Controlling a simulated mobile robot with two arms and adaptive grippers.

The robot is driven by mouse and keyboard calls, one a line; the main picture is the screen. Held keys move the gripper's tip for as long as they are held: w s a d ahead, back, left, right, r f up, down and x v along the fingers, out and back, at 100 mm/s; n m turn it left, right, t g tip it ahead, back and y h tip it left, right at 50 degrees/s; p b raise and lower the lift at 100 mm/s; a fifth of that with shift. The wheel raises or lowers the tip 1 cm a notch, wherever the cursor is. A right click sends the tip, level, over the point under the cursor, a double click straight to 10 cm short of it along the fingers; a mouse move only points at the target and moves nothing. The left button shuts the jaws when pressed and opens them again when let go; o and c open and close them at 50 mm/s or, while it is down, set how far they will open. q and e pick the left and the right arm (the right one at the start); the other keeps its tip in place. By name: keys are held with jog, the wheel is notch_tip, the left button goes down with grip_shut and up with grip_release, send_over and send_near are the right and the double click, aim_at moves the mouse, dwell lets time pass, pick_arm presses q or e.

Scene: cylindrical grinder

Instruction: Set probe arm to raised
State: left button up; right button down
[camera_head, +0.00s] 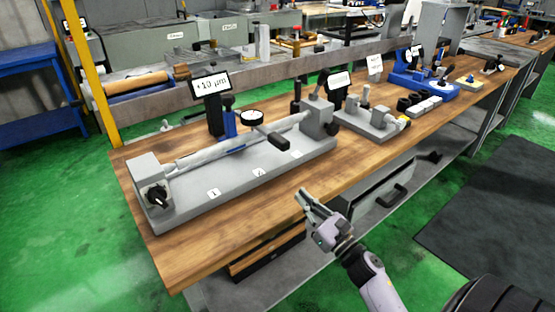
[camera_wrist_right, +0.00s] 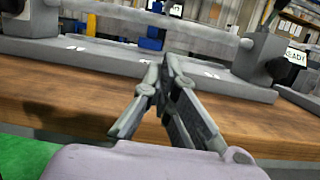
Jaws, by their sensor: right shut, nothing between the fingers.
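The grey bench fixture (camera_head: 240,175) carries a long light shaft (camera_head: 195,157) between two end blocks. A blue post (camera_head: 229,120) stands behind the shaft with a round dial gauge (camera_head: 252,118) beside it. A bar with a black end (camera_head: 278,142), which looks like the probe arm, reaches forward over the shaft; its exact tilt is hard to tell. My right gripper (camera_head: 303,194) is shut and empty at the bench's front edge, in front of the fixture and apart from it. In the right wrist view its fingertips (camera_wrist_right: 165,66) meet, pointing toward the fixture base. My left gripper is not in view.
A small display (camera_head: 210,86) reading about +10 µm stands behind the fixture. A black knob (camera_head: 157,195) sits on the left end block. Another grey fixture (camera_head: 370,122) and a blue one (camera_head: 425,80) stand farther right. The wooden bench top (camera_head: 350,160) is clear near my gripper.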

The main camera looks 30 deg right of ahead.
jog(key=shift+r, duration=0.15)
jog(key=p+x, duration=0.1)
jog(key=x, duration=0.2)
jog(key=p+x, duration=0.1)
jog(key=x, duration=0.3)
jog(key=p+x, duration=0.1)
jog(key=x, duration=0.2)
jog(key=shift+w+r, duration=0.15)
jog(key=shift+r, duration=0.15)
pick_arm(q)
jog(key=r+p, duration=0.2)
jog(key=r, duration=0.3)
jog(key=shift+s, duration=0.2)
pick_arm(e)
notch_tip(320, 180, up, 3)
jog(key=shift+r, duration=0.1)
